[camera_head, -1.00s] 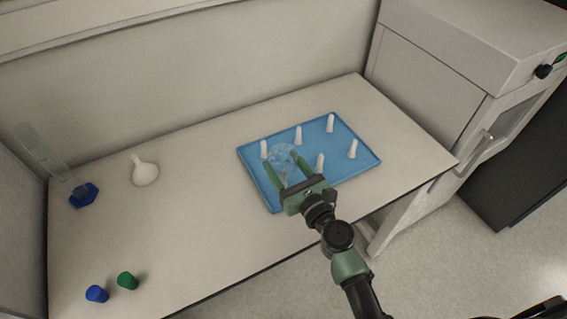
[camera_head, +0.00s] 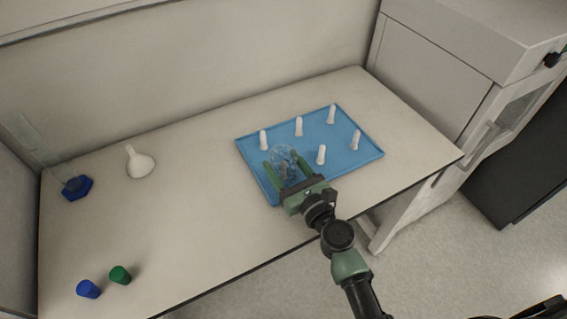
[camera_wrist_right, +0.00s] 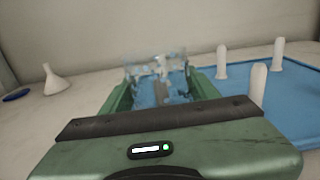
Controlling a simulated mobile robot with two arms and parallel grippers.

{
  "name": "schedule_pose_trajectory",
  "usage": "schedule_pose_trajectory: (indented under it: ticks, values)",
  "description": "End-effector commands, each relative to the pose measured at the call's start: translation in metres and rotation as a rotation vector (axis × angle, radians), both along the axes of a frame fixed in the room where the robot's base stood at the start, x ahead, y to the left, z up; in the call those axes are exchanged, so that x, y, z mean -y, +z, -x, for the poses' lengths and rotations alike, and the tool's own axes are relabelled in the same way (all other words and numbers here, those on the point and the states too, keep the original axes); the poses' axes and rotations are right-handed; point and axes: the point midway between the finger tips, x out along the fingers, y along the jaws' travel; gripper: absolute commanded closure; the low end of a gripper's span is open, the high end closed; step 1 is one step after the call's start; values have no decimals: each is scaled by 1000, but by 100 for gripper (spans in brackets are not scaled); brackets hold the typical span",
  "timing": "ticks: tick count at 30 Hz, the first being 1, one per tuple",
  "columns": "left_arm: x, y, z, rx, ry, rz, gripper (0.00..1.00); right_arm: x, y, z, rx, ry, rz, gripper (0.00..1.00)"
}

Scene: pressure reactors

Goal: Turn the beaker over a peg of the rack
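The clear glass beaker (camera_head: 284,154) is between the green fingers of my right gripper (camera_head: 284,168), over the front left part of the blue peg rack (camera_head: 345,170). The fingers press along its two sides. In the wrist view the beaker (camera_wrist_right: 155,68) shows between the fingers of the right gripper (camera_wrist_right: 150,88). A pale shape shows through the glass; I cannot tell whether the beaker is around that peg or above it. Other white pegs, such as the back left peg (camera_head: 263,140) and the front middle peg (camera_head: 321,154), stand bare. My left gripper is out of view.
A white funnel (camera_head: 139,162) lies on the table (camera_head: 200,220) to the left. A clear cylinder with a blue base (camera_head: 76,187) stands at the far left. A blue stopper (camera_head: 88,289) and green stopper (camera_head: 120,275) are near the front left. The table's middle is clear.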

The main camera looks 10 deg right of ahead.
Motion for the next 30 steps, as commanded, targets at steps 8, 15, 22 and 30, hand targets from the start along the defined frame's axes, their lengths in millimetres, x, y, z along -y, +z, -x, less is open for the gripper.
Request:
schedule_pose_trajectory:
  ticks: [8, 15, 22, 30]
  values:
    - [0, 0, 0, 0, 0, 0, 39, 0, 0, 0, 0, 0, 0, 15]
    - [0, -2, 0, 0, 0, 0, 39, 3, -2, 8, -2, 0, 1, 15]
    - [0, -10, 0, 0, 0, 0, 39, 17, -3, 44, -2, 0, 1, 15]
    - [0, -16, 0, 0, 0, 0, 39, 28, -1, 71, -1, 0, 0, 15]
